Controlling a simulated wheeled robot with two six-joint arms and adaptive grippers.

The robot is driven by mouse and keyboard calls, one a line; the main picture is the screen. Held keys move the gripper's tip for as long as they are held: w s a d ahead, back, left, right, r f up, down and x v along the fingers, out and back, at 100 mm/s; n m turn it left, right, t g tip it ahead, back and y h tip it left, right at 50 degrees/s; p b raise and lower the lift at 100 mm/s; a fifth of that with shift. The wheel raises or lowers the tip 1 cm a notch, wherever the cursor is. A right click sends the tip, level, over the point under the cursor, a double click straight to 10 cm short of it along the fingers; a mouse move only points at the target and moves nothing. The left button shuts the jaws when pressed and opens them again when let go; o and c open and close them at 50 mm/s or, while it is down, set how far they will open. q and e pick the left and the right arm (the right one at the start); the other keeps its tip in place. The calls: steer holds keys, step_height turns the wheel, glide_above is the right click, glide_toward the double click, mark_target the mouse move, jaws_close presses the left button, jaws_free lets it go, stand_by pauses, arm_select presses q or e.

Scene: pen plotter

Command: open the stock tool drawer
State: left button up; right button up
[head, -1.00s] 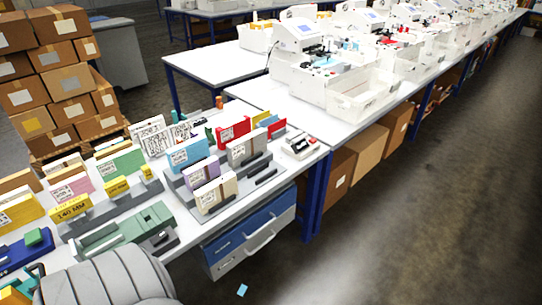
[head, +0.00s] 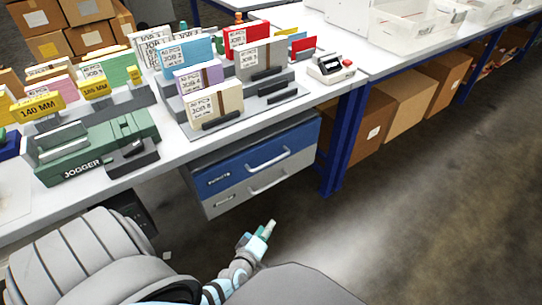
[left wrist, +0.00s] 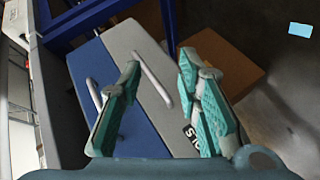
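The drawer unit hangs under the bench, with a blue upper drawer (head: 240,165) and a grey lower drawer (head: 235,195), each with a bar handle. Both look closed. In the left wrist view the grey drawer (left wrist: 135,45) bears a partly hidden label starting "STO", and its handle (left wrist: 152,78) shows between the spread fingers in the picture. My left gripper (head: 264,232) is in front of and below the drawers in the head view. It is open and empty in the left wrist view (left wrist: 162,72); I see no contact with the handle. My right gripper is not in view.
A green jogger (head: 95,145) and racks of job cards stand on the bench above. A blue bench leg (head: 345,140) is right of the drawers, with cardboard boxes (head: 400,105) beyond. A light-blue card (left wrist: 300,29) lies on the floor. The floor ahead is clear.

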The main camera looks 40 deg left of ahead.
arm_select(q)
steer(key=w+a+f+n+t+y+b, duration=0.2)
steer(key=w+a+n+y+b, duration=0.15)
steer(key=n+b, duration=0.3)
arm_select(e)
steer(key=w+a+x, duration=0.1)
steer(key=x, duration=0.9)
arm_select(q)
steer(key=n+b, duration=0.3)
glide_toward(272, 183)
steer(key=w+a+f, duration=0.1)
steer(key=w+f, duration=0.1)
steer(key=w, duration=0.1)
steer(key=shift+m+y, duration=0.25)
steer(key=shift+y, duration=0.1)
steer(key=b+x, duration=0.1)
steer(key=x, duration=0.1)
steer(key=b+x, duration=0.1)
steer(key=x, duration=0.1)
steer(key=b+x, duration=0.1)
steer(key=x, duration=0.1)
steer(key=shift+w+a+r+b, duration=0.25)
steer(key=shift+w+b, duration=0.05)
steer(key=shift+w, duration=0.15)
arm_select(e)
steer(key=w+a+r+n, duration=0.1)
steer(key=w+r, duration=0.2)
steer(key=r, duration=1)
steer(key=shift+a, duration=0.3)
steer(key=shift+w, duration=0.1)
